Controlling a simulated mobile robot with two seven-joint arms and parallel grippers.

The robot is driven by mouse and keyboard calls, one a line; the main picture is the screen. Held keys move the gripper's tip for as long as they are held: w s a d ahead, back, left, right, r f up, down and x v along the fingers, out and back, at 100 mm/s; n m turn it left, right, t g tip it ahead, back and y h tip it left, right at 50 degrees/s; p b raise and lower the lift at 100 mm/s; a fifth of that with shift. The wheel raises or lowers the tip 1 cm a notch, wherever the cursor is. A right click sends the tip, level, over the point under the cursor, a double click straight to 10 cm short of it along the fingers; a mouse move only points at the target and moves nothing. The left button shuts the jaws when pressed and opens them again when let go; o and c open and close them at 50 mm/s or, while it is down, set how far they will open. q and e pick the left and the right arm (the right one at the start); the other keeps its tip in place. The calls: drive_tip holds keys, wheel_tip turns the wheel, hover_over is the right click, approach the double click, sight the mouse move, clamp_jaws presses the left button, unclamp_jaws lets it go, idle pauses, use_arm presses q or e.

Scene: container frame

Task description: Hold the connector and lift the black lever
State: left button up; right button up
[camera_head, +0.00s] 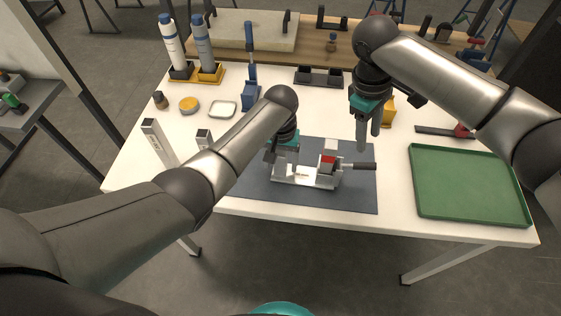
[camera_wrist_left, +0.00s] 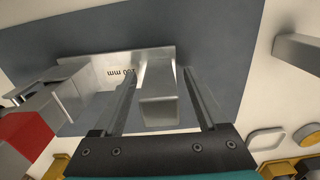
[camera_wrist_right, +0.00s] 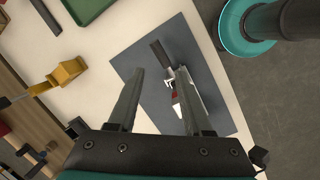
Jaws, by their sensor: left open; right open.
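The silver metal connector (camera_head: 300,181) lies on a dark grey mat, with a red block (camera_head: 327,160) at its right end. The black lever (camera_head: 358,166) sticks out to the right, roughly level and low. My left gripper (camera_head: 283,160) is open at the connector's left end; in the left wrist view its fingers (camera_wrist_left: 161,72) stand either side of an upright metal block (camera_wrist_left: 158,100) with visible gaps. My right gripper (camera_head: 368,143) is open and empty above and behind the lever. The lever (camera_wrist_right: 161,52) and connector (camera_wrist_right: 189,95) also show in the right wrist view.
A green tray (camera_head: 468,209) lies at the right of the white table. Bottles (camera_head: 172,45), a yellow-lidded jar (camera_head: 189,104) and a small dish (camera_head: 223,109) stand back left. A yellow object (camera_wrist_right: 68,72) stands behind the right gripper. The grey mat (camera_head: 260,197) is clear around the connector.

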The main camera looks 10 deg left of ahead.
use_arm(q)
drive_tip(key=shift+f, duration=0.25)
drive_tip(key=shift+c, duration=0.2)
clamp_jaws()
idle(0.4)
idle(0.8)
